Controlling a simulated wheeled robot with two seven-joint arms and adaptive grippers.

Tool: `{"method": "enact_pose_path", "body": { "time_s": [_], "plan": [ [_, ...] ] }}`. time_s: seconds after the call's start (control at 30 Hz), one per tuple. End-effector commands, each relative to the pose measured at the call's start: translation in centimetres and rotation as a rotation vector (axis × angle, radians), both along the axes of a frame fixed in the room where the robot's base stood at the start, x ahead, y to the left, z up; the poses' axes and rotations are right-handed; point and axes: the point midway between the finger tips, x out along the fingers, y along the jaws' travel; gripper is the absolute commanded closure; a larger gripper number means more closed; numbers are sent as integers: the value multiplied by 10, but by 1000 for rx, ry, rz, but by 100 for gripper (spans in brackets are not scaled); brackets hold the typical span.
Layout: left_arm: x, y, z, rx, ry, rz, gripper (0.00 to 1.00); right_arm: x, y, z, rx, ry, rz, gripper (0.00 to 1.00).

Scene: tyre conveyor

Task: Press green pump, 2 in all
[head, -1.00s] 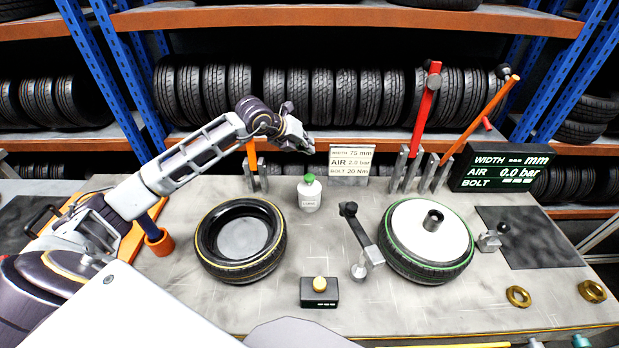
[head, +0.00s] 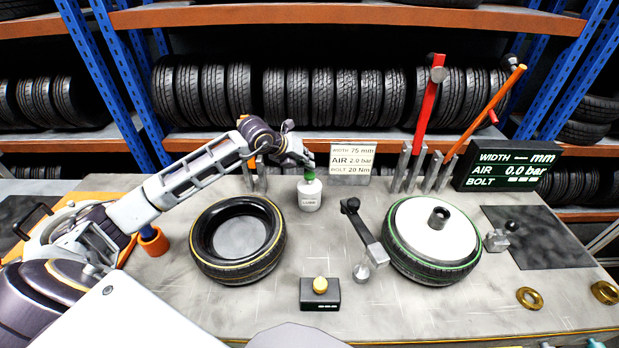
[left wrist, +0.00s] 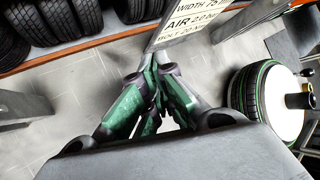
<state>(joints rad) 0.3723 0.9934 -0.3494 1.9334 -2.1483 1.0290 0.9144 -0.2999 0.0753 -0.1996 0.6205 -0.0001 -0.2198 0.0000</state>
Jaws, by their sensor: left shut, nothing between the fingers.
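The green pump (head: 309,174) is the cap on a white lube bottle (head: 309,196), which stands upright on the workbench behind the two tyres. My left gripper (head: 308,163) is shut and empty, pointing down with its fingertips right over the pump. The fingertips appear to touch the pump's top or hover just above it; I cannot tell which. In the left wrist view the shut fingers (left wrist: 160,110) fill the middle, and the bottle and pump are hidden behind them. My right gripper is not in view.
A yellow-lined tyre (head: 238,240) lies front left of the bottle, and a green-lined tyre (head: 432,240) with a white disc lies right. A sign (head: 351,163) stands just behind the bottle. A black box with a yellow knob (head: 320,292) sits in front.

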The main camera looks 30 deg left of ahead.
Motion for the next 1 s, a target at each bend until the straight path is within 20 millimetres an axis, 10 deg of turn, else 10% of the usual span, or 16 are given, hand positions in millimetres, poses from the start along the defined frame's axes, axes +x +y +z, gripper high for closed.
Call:
{"method": "enact_pose_path", "body": {
  "time_s": [1.0],
  "plan": [
    [0,0,-5,0,0,0,100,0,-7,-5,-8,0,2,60]
  ]
}}
